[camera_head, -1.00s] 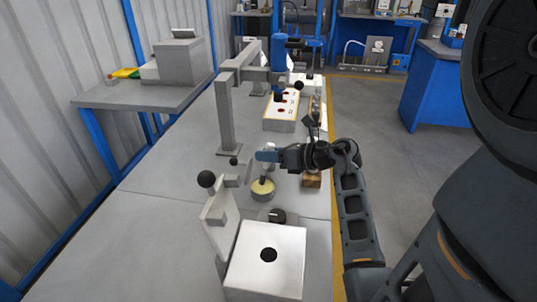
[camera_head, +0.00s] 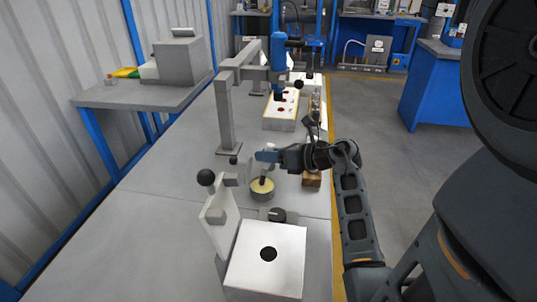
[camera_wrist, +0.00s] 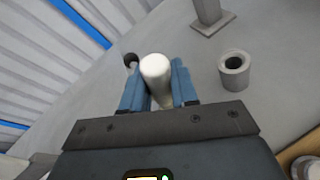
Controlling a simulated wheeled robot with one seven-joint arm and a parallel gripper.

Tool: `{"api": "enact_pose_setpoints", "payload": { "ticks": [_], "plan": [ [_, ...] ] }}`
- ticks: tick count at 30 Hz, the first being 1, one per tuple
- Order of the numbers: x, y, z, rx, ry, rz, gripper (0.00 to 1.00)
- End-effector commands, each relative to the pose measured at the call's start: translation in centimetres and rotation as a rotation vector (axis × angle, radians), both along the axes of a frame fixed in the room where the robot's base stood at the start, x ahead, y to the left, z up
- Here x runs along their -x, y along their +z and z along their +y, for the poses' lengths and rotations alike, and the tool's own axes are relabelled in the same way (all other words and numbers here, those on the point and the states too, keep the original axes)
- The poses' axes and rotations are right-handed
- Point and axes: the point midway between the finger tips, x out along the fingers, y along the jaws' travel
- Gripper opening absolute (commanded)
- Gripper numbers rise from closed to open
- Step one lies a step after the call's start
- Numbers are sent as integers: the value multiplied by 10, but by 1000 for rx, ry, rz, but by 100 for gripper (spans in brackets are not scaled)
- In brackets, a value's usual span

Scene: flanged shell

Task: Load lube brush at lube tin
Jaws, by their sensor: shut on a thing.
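The lube tin (camera_head: 261,194) is a short round grey tin with a pale yellow top, on the bench in the middle of the head view. My gripper (camera_head: 265,156) is above it, its blue fingers shut on the lube brush (camera_head: 270,147). The brush's pale handle (camera_wrist: 155,72) stands between the two fingers (camera_wrist: 157,88) in the wrist view. In the head view the brush's dark lower end reaches down to the tin's yellow surface; whether it dips in cannot be told. The tin is hidden in the wrist view.
A grey post (camera_head: 226,118) rises behind. A hollow grey cup (camera_wrist: 234,70) shows in the wrist view.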

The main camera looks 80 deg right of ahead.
Motion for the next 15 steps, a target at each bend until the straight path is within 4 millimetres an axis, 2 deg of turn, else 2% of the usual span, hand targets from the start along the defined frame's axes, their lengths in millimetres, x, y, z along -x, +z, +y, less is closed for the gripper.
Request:
{"api": "enact_pose_setpoints", "payload": {
  "ticks": [15],
  "plan": [
    [0, -6, 0, 0, 0, 0, 0]
  ]
}}
